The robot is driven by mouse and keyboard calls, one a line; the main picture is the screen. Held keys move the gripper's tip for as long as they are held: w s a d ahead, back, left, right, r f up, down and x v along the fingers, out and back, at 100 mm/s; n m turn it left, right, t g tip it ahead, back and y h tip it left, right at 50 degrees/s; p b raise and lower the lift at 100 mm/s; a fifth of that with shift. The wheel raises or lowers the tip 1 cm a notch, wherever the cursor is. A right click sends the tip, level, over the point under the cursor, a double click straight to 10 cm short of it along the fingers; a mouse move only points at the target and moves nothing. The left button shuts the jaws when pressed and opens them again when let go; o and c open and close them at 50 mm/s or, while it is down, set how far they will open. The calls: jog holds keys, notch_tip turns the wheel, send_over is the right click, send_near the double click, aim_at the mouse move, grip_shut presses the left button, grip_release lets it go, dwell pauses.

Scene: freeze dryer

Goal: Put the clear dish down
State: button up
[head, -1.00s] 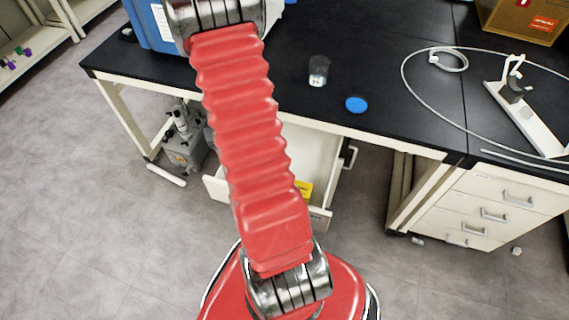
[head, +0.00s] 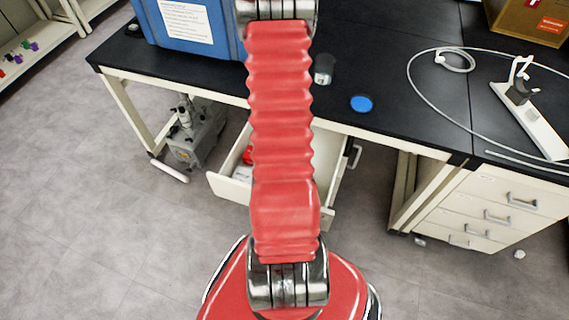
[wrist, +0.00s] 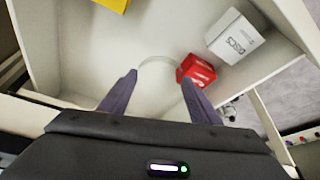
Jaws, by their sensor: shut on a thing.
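In the wrist view my gripper (wrist: 159,80) points down into an open white drawer (wrist: 110,55), and its two dark fingers are apart. Between the fingertips is the clear dish (wrist: 157,58), of which only a faint pale rim arc shows. My gripper is shut on it. I cannot tell whether the dish touches the drawer floor. The drawer also shows under the bench in the head view (head: 228,190), partly behind my arm. My gripper and the dish are out of the head view.
Inside the drawer, a red box (wrist: 197,70) lies close by the right fingertip, beside a white box (wrist: 234,36) marked DISCS. A yellow item (wrist: 112,4) is at the far edge. On the black bench are a small jar (head: 324,70) and a blue disc (head: 361,104).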

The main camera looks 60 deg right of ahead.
jog(key=shift+f, duration=2.8)
jog(key=shift+f, duration=2.05)
jog(key=o, duration=1.2)
jog(key=shift+f, duration=0.1)
jog(key=shift+v, duration=6.1)
jog(key=shift+d, duration=0.1)
